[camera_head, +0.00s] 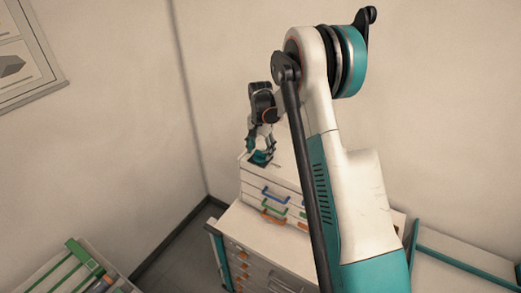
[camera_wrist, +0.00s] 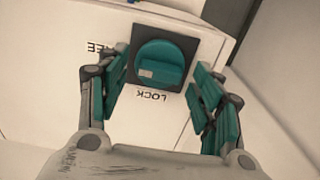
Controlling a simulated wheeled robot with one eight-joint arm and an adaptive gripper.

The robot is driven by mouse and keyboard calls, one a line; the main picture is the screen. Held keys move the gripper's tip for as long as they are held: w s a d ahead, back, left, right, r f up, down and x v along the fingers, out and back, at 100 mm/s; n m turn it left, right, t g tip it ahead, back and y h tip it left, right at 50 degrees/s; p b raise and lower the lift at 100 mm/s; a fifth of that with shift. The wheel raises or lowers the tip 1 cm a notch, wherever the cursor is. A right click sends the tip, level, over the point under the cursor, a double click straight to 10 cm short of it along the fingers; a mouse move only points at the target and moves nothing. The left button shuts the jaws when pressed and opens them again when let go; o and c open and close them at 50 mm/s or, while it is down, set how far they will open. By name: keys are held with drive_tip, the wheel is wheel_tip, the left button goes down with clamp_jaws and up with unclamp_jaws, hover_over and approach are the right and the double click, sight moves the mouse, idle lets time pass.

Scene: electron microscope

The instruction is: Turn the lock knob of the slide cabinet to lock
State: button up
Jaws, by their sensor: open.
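The slide cabinet (camera_head: 262,185) is a white box with coloured drawer handles, standing on a larger drawer unit in the head view. Its lock knob (camera_wrist: 160,64) is a teal round dial in a dark square plate, seen in the wrist view. Black lettering shows next to the plate: "LOCK" below it in the picture and a partly covered word ending in "EE" at its left. My gripper (camera_wrist: 164,90) is open, with one teal-padded finger on each side of the knob plate. Whether the fingers touch the knob cannot be told. In the head view my gripper (camera_head: 261,157) is at the cabinet's top.
The drawer unit (camera_head: 262,239) under the cabinet has several orange-handled drawers. A tray of green and white items (camera_head: 75,270) is at the lower left. A framed picture (camera_head: 22,55) hangs on the left wall. The walls meet in a corner close behind the cabinet.

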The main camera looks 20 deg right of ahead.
drive_tip(key=shift+f, duration=0.15)
drive_tip(key=shift+c, duration=0.6)
drive_tip(key=c, duration=0.9)
drive_tip(key=shift+c, duration=0.2)
